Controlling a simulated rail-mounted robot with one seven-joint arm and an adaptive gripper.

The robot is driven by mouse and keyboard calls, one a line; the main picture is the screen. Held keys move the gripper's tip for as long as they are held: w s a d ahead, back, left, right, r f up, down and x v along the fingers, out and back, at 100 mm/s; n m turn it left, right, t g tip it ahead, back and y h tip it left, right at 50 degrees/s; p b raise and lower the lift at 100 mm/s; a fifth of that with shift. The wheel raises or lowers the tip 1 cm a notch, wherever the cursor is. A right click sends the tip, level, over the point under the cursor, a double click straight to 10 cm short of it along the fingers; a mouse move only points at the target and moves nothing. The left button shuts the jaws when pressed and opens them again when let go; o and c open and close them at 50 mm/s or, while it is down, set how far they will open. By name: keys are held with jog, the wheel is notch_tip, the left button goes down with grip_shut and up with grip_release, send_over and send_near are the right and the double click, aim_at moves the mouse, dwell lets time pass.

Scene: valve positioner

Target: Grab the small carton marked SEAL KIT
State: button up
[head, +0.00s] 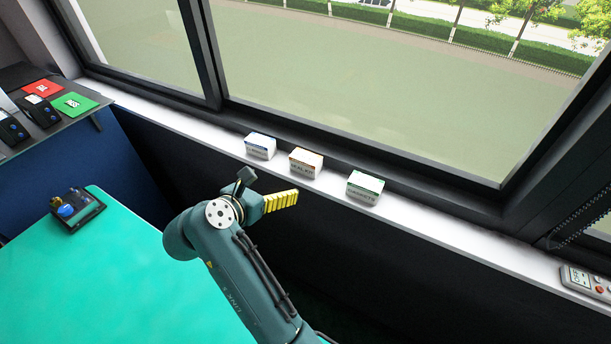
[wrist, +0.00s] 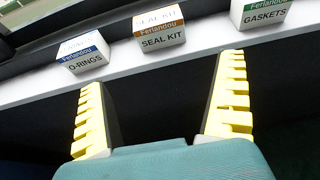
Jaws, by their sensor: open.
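The SEAL KIT carton (head: 305,164) is a small white box with an orange band, standing on the white windowsill between two similar cartons. In the wrist view the SEAL KIT carton (wrist: 158,34) is at the top centre, its label readable. My gripper (head: 282,201) is in front of the sill, a little short of the carton. In the wrist view my gripper (wrist: 160,105) has its yellow fingers spread wide with nothing between them. The carton lies beyond the fingertips, roughly in line with the gap.
The O-RINGS carton (wrist: 84,54), blue-banded, stands to the left, and the GASKETS carton (wrist: 262,14), green-banded, to the right. The windowsill (head: 440,232) is narrow, with window glass behind. A remote-like device (head: 588,281) lies at its right end. A green-topped table (head: 90,275) is at left.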

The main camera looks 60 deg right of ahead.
aim_at(302, 168)
jog(key=b+x, duration=0.2)
jog(key=x, duration=0.3)
jog(key=b+x, duration=0.2)
jog(key=x, duration=0.3)
jog(key=b+x, duration=0.2)
jog(key=x, duration=0.3)
jog(key=shift+s+f+b, duration=0.1)
jog(key=shift+f+b, duration=0.2)
jog(key=shift+f, duration=0.1)
jog(key=shift+d, duration=0.2)
jog(key=shift+a+r, duration=0.1)
jog(key=c, duration=1)
